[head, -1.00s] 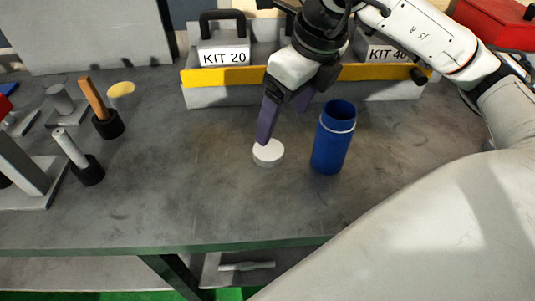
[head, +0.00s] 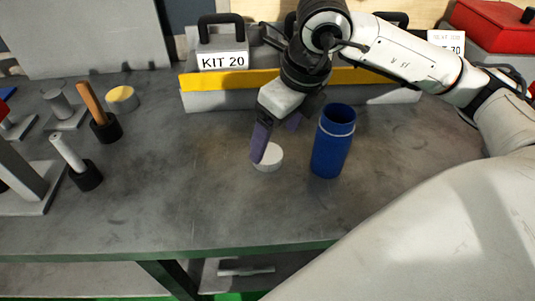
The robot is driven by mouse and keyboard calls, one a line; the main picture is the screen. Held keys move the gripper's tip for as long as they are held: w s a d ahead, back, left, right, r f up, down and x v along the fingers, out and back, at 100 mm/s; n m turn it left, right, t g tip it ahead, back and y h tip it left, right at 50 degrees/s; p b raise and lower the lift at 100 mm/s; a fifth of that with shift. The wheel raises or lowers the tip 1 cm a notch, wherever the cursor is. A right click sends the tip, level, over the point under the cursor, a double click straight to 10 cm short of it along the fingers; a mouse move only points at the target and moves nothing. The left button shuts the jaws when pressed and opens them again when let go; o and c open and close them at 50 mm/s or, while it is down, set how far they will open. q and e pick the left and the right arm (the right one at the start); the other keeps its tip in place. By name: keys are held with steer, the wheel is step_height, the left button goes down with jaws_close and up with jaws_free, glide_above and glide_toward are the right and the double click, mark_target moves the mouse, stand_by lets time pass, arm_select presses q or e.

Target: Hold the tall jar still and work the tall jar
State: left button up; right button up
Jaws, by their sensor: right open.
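The tall jar (head: 332,147) is a blue cylinder with a pale ring near its top. It stands upright on the grey table, and its top looks open. My left gripper is not in view.
A tray with a yellow edge (head: 215,80) holding a KIT 20 case (head: 222,60) stands at the back. Mallet-like tools (head: 93,105) and grey blocks stand at the left. A red box (head: 490,25) is at the back right. The table front is clear.

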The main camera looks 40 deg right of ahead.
mark_target(268, 153)
steer(key=shift+x, duration=2.6)
steer(key=shift+a, duration=0.1)
steer(key=c, duration=1.1)
step_height(268, 153, up, 10)
steer(key=shift+r+p, duration=0.1)
steer(key=shift+p, duration=0.3)
